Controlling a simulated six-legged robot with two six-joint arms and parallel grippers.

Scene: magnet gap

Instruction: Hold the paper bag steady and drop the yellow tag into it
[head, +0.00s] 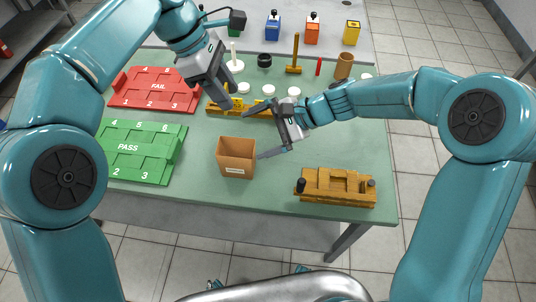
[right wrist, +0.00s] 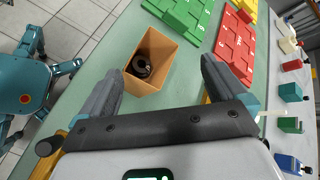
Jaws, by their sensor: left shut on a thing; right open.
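The paper bag (head: 235,160), brown and open-topped with a small white label, stands upright on the green table. In the right wrist view the bag (right wrist: 163,82) has a dark round object (right wrist: 141,66) inside. My right gripper (head: 256,134) is open, just right of the bag, its fingers pointing towards it; I cannot tell whether one touches. My left gripper (head: 226,101) is shut above the table, behind the bag. What it holds is hard to make out; a small yellow patch shows at its fingers. I cannot surely identify the yellow tag.
A yellow fixture (head: 262,108) lies behind the grippers. The red FAIL tray (head: 150,100) and green PASS tray (head: 128,166) lie left. A yellow block with black knobs (head: 335,188) sits front right. Bottles, a wooden cup (head: 344,66) and white discs stand at the back.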

